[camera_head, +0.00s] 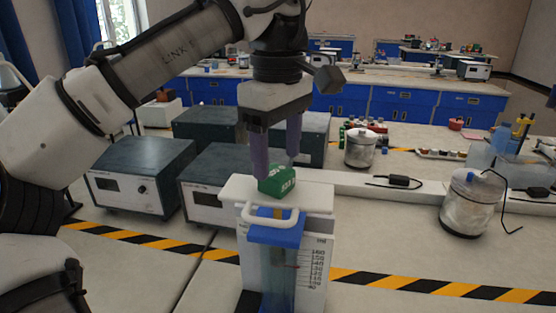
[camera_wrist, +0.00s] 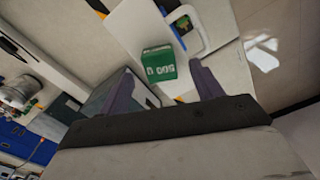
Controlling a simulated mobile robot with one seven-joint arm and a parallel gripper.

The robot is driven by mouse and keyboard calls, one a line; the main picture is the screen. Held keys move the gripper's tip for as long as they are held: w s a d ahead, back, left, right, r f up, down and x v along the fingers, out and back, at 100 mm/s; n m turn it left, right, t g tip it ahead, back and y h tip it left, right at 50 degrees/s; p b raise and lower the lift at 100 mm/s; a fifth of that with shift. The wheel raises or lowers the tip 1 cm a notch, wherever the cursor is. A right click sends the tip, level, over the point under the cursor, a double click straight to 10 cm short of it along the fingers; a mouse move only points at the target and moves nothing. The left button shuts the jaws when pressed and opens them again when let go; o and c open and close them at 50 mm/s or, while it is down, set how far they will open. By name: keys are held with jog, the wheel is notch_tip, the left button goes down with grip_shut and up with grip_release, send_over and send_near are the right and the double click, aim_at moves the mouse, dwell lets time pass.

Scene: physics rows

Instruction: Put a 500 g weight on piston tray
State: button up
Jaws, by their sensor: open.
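A green block-shaped weight (camera_head: 277,182) with white markings, partly readable as 500, rests on the white piston tray (camera_head: 315,196) at the top of the piston apparatus. The apparatus has a blue cap (camera_head: 276,230), a clear cylinder and a scale panel (camera_head: 316,262). My gripper (camera_head: 276,167) is open, pointing down just above the weight. In the wrist view, the green weight (camera_wrist: 159,64) shows between and beyond the two spread fingers (camera_wrist: 161,68), on the white tray (camera_wrist: 143,28). I see no clear contact between fingers and weight.
Dark instrument boxes (camera_head: 140,175) stand left of and behind the apparatus. A glass jar (camera_head: 360,148) stands behind and another jar (camera_head: 470,202) to the right. A black adapter (camera_head: 398,182) with cable lies on a white ledge. The bench front right is clear.

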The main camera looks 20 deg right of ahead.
aim_at(278, 172)
notch_tip(278, 172, up, 10)
jog(key=p, duration=0.7)
jog(key=shift+p, duration=0.3)
jog(key=shift+f, duration=0.1)
dwell(0.4)
